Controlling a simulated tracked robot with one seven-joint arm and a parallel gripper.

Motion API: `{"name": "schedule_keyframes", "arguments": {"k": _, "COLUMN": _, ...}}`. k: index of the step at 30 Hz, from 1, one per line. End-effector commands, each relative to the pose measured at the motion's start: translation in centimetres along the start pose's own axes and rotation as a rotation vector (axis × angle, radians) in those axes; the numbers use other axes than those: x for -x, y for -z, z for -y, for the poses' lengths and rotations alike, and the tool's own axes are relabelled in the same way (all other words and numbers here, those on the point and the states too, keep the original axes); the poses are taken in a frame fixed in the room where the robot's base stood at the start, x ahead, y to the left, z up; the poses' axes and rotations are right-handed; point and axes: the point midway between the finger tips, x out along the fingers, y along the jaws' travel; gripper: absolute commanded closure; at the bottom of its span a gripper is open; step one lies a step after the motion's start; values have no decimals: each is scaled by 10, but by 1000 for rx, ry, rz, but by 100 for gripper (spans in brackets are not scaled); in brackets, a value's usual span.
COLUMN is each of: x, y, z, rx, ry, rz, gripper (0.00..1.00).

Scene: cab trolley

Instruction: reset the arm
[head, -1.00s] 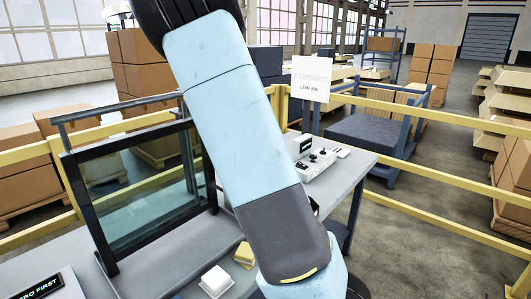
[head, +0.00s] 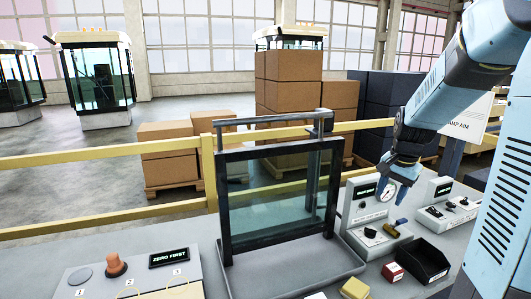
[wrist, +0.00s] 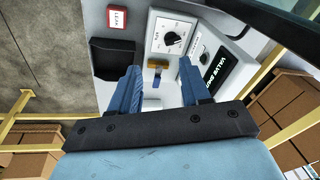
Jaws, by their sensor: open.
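My light-blue arm (head: 470,62) enters the head view from the right and bends down over the bench. I cannot tell whether the fingers touch the box.
A framed glass panel (head: 270,205) stands on a grey tray left of my gripper. A black bin (head: 422,258), a red-and-white block (head: 392,271) and a yellow block (head: 355,288) sit in front. A control panel (head: 125,275) is at lower left. Yellow rails (head: 100,155) run behind.

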Motion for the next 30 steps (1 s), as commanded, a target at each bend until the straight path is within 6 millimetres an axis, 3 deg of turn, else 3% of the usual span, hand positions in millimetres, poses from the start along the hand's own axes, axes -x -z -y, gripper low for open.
{"name": "schedule_keyframes", "arguments": {"k": 18, "x": 104, "y": -124, "z": -29, "rx": 483, "ry": 183, "rz": -82, "gripper": 53}}
{"name": "schedule_keyframes", "arguments": {"k": 24, "x": 127, "y": -168, "z": -45, "rx": 645, "ry": 178, "rz": -163, "gripper": 53}}
{"name": "schedule_keyframes", "arguments": {"k": 30, "x": 138, "y": -202, "z": -59, "rx": 770, "ry": 142, "rz": -236, "gripper": 53}}
